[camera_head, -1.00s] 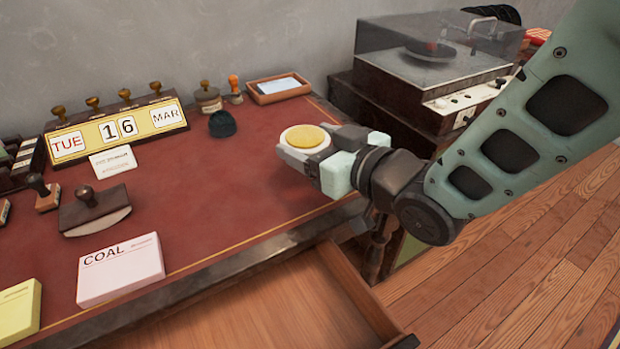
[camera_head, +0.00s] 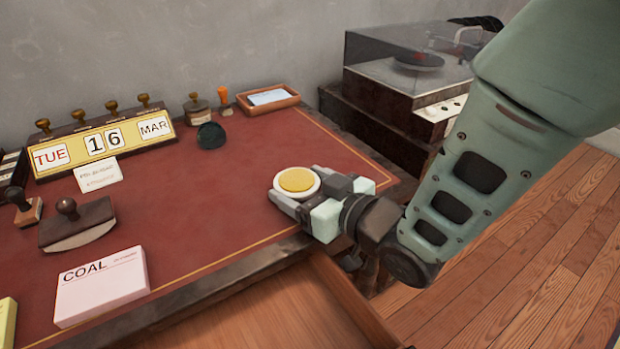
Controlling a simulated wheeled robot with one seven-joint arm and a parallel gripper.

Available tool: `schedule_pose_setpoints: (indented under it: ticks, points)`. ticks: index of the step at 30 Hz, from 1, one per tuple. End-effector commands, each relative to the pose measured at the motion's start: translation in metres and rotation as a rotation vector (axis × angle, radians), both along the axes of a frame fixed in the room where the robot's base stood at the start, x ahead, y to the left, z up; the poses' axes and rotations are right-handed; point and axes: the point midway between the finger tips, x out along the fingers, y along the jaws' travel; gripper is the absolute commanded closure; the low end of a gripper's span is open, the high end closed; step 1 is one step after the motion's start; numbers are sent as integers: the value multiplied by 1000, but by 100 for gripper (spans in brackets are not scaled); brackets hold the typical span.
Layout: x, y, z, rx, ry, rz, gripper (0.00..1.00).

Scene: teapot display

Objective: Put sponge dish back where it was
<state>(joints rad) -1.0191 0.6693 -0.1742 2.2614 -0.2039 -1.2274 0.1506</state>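The sponge dish (camera_head: 279,184) is a small round white dish with a yellow sponge (camera_head: 297,180) in it. It is at the tips of my gripper (camera_head: 296,190), over the right part of the red desk top (camera_head: 230,225). The fingers lie on both sides of the dish and seem closed on it. The dish looks level. Whether it touches the desk or is held just above it I cannot tell.
A dark green lump (camera_head: 210,136), a wooden tray (camera_head: 268,98) and stamps stand at the back. A calendar (camera_head: 104,142), a blotter (camera_head: 78,222) and a COAL pad (camera_head: 101,286) are left. An open drawer (camera_head: 270,305) juts out in front. The desk left of the dish is clear.

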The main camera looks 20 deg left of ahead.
Motion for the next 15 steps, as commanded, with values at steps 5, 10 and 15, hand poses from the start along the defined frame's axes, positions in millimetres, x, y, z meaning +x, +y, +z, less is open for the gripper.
schedule_pose_setpoints:
  ticks: [5,10,15]
  points:
    - [0,0,0,-1,0,0,8]
    - [0,0,0,-1,0,0,8]
    - [0,0,1,-1,0,0,8]
